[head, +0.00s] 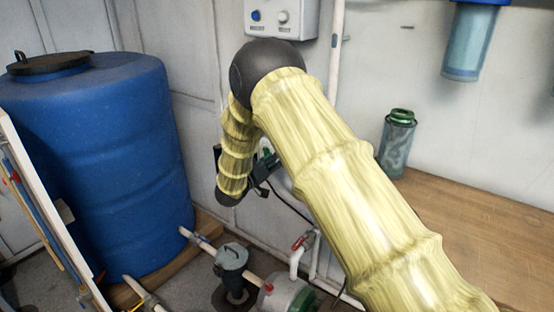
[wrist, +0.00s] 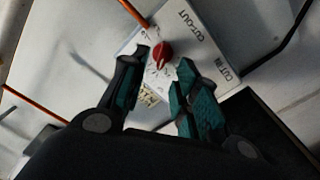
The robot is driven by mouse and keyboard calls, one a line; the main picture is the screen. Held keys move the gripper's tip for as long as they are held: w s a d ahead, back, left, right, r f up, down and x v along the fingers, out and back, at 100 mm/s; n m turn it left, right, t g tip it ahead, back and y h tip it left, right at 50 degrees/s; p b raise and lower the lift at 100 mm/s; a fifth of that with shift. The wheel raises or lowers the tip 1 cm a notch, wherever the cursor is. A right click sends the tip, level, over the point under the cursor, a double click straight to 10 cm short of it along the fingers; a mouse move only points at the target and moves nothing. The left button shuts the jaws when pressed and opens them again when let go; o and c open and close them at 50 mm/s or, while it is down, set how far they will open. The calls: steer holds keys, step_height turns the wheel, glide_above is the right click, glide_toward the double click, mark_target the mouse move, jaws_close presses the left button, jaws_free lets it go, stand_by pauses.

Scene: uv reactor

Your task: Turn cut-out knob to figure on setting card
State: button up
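In the wrist view a red knob (wrist: 162,54) sits on a pale panel (wrist: 203,52) printed "CUT-OUT" and "CUT IN". My gripper (wrist: 163,62) is open, with one finger on each side of the knob near the fingertips. I cannot tell whether either finger touches it. A small yellowish patch with dark marks (wrist: 148,96) shows between the fingers; its figures are unreadable and I cannot tell whether it is the setting card. In the head view my gripper is mostly hidden by my arm, and the knob does not show.
In the head view a blue tank (head: 100,150) stands left. A white box with knobs (head: 283,18) hangs on the wall. A wooden bench (head: 480,225) holds a grey-green canister (head: 397,145). Orange-red rods (wrist: 35,104) and a dark cable (wrist: 282,42) cross near the panel.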

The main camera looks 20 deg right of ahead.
steer(key=v, duration=0.9)
steer(key=shift+s+a, duration=0.1)
steer(key=shift+s, duration=0.05)
